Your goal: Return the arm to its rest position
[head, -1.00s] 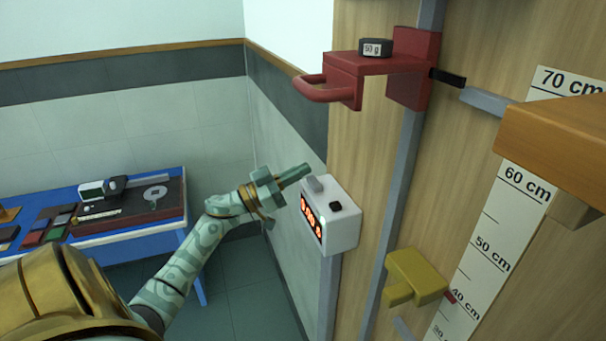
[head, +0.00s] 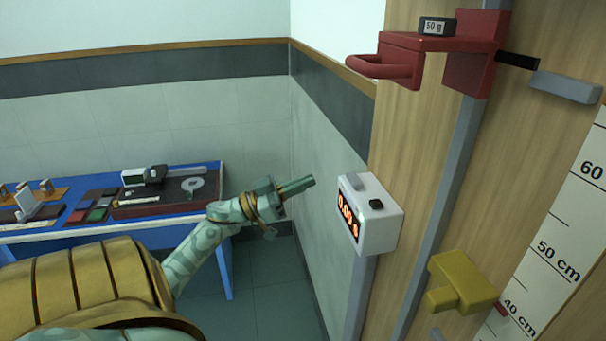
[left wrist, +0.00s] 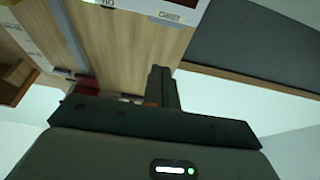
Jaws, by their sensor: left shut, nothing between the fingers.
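My left gripper (head: 298,186) is shut and empty, held in the air in front of the tiled wall. Its shut fingers also show in the left wrist view (left wrist: 163,88). In the head view it points right, toward the white timer box (head: 372,218), with a gap in the picture between them. The box has a red lit display and a dark button; its digits are hard to read. My right gripper is in neither current view.
A red bracket (head: 425,43) carrying a 50 g weight (head: 437,25) is on the wooden panel, above a yellow block (head: 463,283). A centimetre scale (head: 560,245) runs at the right. A blue table (head: 225,265) with instruments stands at the left.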

